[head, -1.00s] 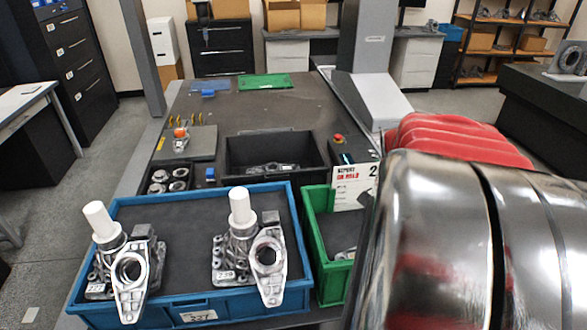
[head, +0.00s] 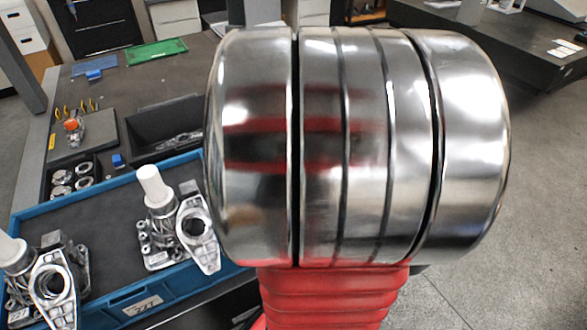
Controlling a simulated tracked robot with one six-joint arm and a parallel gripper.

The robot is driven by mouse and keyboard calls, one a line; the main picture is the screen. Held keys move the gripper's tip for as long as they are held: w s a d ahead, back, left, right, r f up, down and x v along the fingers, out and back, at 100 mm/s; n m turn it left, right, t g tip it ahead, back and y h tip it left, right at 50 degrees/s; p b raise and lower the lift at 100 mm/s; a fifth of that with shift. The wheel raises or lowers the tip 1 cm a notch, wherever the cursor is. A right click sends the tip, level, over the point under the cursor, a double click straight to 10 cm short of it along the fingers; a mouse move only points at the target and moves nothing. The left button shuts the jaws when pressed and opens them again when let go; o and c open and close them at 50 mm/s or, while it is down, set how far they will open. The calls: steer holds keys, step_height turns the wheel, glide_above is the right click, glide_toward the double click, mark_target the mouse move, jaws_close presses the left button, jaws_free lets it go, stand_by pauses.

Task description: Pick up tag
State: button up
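The white card with red print and a "2", seen a second ago beside the green bin, is hidden now behind my arm, a large polished metal and red shape filling the middle of the head view. A small white label (head: 142,303) with a number is on the front wall of the blue tray (head: 195,284). I cannot tell which of these is the tag meant. My gripper is not in view.
Two metal castings with white cylinders, one in the middle (head: 186,232) and one at the left (head: 52,288), sit in the blue tray. Behind it are a black bin (head: 150,146), a small blue block (head: 118,161) and a green board (head: 157,52). Open floor (head: 535,200) is at the right.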

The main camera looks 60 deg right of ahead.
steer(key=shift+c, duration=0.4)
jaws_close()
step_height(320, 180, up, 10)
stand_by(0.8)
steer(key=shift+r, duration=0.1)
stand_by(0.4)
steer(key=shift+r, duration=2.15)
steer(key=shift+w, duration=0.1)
